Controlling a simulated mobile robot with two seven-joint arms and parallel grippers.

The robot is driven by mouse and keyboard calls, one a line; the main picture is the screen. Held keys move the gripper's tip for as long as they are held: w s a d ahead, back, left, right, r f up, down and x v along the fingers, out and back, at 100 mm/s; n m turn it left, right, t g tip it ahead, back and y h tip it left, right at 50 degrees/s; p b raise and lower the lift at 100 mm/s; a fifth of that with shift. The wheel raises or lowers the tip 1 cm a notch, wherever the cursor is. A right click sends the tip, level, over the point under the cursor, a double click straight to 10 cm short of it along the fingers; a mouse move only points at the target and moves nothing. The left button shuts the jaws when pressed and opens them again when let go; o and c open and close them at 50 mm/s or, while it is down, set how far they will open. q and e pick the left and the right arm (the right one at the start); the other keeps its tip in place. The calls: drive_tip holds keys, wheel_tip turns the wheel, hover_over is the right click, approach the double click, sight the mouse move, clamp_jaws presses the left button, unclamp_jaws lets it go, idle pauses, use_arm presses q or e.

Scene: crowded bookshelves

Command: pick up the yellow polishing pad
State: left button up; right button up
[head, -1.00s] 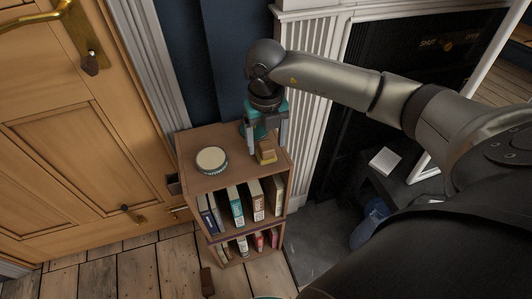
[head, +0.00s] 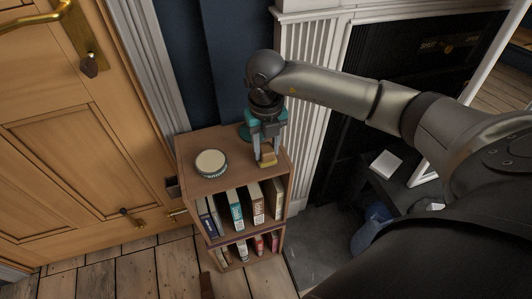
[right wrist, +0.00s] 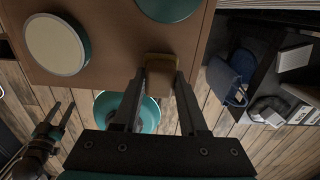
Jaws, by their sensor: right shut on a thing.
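The yellow polishing pad (head: 267,159) is a small tan-yellow block at the right front part of the small bookcase's top (head: 231,184). My right gripper (head: 266,155) comes down from above with a finger on each side of the pad and is shut on it. In the right wrist view the pad (right wrist: 160,75) sits between the two dark fingertips. I cannot tell whether its underside touches the wood. My left gripper (right wrist: 58,110) shows at the lower left of the right wrist view, its fingers apart and empty.
A round cream-lidded tin (head: 211,162) stands left of the pad on the bookcase top. A teal round thing (right wrist: 170,5) lies behind the pad. Books (head: 236,208) fill the shelves below. A wooden door (head: 80,140) is at the left, a fireplace surround (head: 303,110) at the right.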

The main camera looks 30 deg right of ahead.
sight(266, 147)
clamp_jaws()
drive_tip(key=shift+r, duration=0.2)
wheel_tip(266, 147, up, 8)
drive_tip(key=p, duration=0.3)
use_arm(q)
drive_tip(key=s+a+f, duration=0.2)
drive_tip(key=s+f, duration=0.1)
drive_tip(key=f, duration=0.3)
drive_tip(key=shift+s+a+f+p, duration=0.3)
drive_tip(key=shift+s+a+p, duration=0.1)
use_arm(e)
drive_tip(key=shift+r, duration=0.8)
